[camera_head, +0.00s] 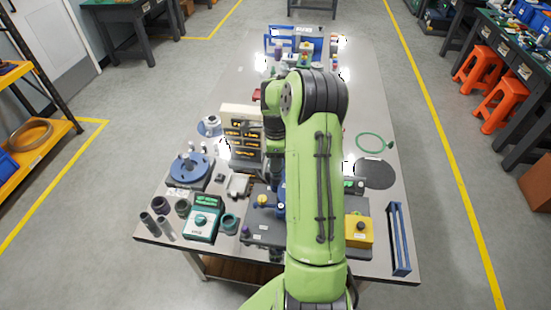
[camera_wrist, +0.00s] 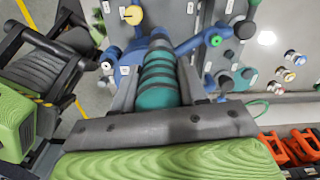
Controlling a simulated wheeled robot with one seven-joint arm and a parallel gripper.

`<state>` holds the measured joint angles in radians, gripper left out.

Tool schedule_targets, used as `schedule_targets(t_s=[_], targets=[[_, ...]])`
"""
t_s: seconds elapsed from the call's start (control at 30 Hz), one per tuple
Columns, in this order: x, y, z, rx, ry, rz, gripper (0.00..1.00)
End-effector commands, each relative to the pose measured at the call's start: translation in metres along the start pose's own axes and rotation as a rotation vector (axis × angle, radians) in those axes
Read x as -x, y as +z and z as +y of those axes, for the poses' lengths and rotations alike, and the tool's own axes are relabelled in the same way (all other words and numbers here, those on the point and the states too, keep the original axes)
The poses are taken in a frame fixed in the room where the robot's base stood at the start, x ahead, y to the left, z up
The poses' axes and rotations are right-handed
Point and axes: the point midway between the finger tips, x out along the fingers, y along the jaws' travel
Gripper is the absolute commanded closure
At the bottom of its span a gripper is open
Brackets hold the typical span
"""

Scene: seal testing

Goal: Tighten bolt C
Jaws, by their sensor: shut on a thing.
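My gripper (camera_wrist: 158,52) is shut on a ribbed teal and dark tool handle (camera_wrist: 158,90) in the wrist view. The far end of the tool points at a blue fixture part (camera_wrist: 190,46) on a grey board; whether it touches a bolt is hidden. Small labels lie around the blue part, too small to read, so I cannot tell which bolt is C. In the head view my arm covers the gripper, and only a strip of the blue part (camera_head: 281,206) shows beside it, over the dark grey board (camera_head: 262,234).
A yellow-topped knob (camera_wrist: 133,15) and dark round knobs stand near the blue part. In the head view, a yellow button box (camera_head: 359,231) is right of my arm, a blue frame (camera_head: 398,238) farther right. A green meter (camera_head: 204,219) and a blue round device (camera_head: 190,168) stand left.

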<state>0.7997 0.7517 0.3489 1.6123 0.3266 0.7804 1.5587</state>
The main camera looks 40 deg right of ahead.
Motion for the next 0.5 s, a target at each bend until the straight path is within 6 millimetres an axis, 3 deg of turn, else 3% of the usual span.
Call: schedule_targets(t_s=[0.5], targets=[[0.038, 0.0, -0.001, 0.0, -0.003, -0.001, 1.0]])
